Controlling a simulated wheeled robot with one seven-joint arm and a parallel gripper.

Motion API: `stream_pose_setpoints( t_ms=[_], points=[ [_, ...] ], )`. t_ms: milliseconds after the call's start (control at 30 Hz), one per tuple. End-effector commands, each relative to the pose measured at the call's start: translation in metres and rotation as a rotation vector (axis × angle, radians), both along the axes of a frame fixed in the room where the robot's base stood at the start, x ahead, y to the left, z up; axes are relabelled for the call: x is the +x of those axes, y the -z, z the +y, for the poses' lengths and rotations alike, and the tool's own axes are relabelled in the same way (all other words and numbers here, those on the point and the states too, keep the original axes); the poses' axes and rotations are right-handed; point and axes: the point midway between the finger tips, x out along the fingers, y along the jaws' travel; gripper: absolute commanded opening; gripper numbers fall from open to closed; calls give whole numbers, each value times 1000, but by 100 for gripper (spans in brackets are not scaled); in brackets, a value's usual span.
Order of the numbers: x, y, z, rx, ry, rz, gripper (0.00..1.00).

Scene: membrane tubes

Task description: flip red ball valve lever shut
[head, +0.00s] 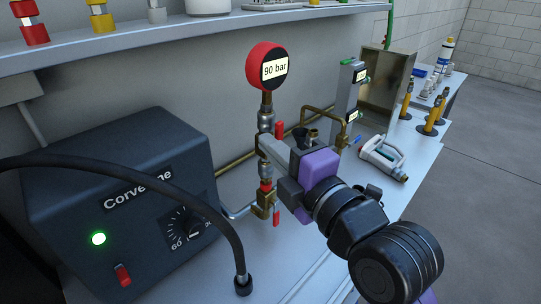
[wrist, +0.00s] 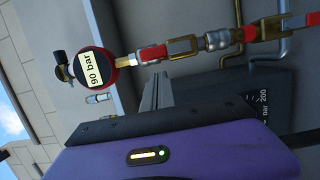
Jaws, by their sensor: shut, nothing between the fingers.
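A vertical metal pipe assembly carries a round red gauge (head: 267,66) reading "90 bar". The gauge also shows in the wrist view (wrist: 93,66). My gripper (head: 263,144) is shut and empty.
A black hose (head: 215,205) arcs across the front. A shelf (head: 150,40) runs above. Right of my arm are a grey-white handled device (head: 383,158) and yellow posts (head: 430,118).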

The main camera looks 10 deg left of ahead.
Motion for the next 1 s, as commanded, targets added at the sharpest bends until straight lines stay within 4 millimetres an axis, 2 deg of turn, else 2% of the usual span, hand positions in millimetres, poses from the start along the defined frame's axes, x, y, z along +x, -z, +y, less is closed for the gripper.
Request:
stream_pose_setpoints(
  t_ms=[200,1000],
  points=[
    [12,1,-9,-1,-1,2,0],
    [15,-2,-12,41,-4,52,0]
  ],
)
